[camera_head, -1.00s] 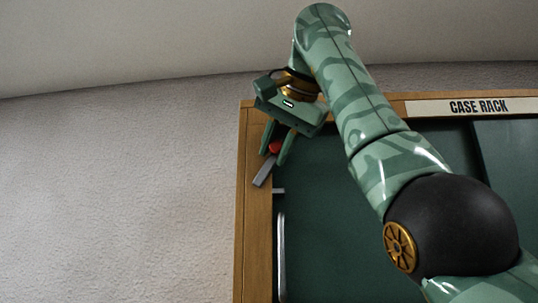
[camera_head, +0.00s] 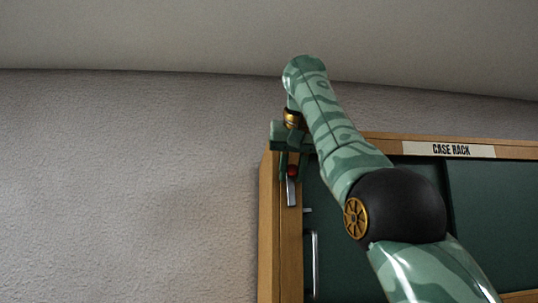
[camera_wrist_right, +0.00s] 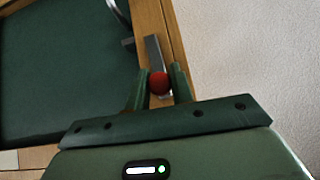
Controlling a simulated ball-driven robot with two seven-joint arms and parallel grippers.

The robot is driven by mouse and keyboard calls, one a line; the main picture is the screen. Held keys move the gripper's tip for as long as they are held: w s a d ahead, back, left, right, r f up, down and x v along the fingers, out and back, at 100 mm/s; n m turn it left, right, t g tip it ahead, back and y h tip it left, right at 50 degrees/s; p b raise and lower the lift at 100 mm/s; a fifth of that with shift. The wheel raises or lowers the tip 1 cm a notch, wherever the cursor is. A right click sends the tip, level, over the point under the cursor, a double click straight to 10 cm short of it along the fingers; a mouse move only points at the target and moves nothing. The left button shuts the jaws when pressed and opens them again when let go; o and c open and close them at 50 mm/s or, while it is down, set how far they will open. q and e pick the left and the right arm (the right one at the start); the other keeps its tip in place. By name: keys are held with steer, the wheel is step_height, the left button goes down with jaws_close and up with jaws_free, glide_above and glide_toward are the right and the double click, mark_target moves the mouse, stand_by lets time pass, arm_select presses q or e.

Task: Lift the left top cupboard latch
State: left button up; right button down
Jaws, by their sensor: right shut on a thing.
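The left top cupboard latch is a grey metal lever (camera_head: 291,192) with a red knob (camera_head: 292,171), mounted on the wooden frame at the cupboard's upper left. In the head view the lever hangs almost straight down from the knob. My right gripper (camera_head: 292,173) is shut on the red knob, one finger on each side. The right wrist view also shows the red knob (camera_wrist_right: 159,83) between the two fingers, with the grey lever (camera_wrist_right: 154,56) beyond it. My left gripper is out of view.
The cupboard has a green door (camera_head: 345,265) with a vertical metal handle (camera_head: 314,262) below the latch. A small metal tab shows just right of the lever. A "CASE RACK" sign (camera_head: 449,150) is on the top rail. Bare wall (camera_head: 130,190) lies to the left.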

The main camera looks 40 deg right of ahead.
steer(key=shift+w+a+r, duration=0.1)
steer(key=shift+w+a, duration=0.05)
steer(key=shift+a, duration=0.15)
steer(key=shift+d+n+g+h, duration=0.15)
steer(key=shift+n+g+h, duration=0.15)
steer(key=shift+h, duration=0.1)
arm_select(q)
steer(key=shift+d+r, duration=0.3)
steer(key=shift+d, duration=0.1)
arm_select(e)
steer(key=shift+f, duration=0.25)
steer(key=c, duration=1.3)
jaws_free()
steer(key=shift+o, duration=0.2)
steer(key=shift+r, duration=0.1)
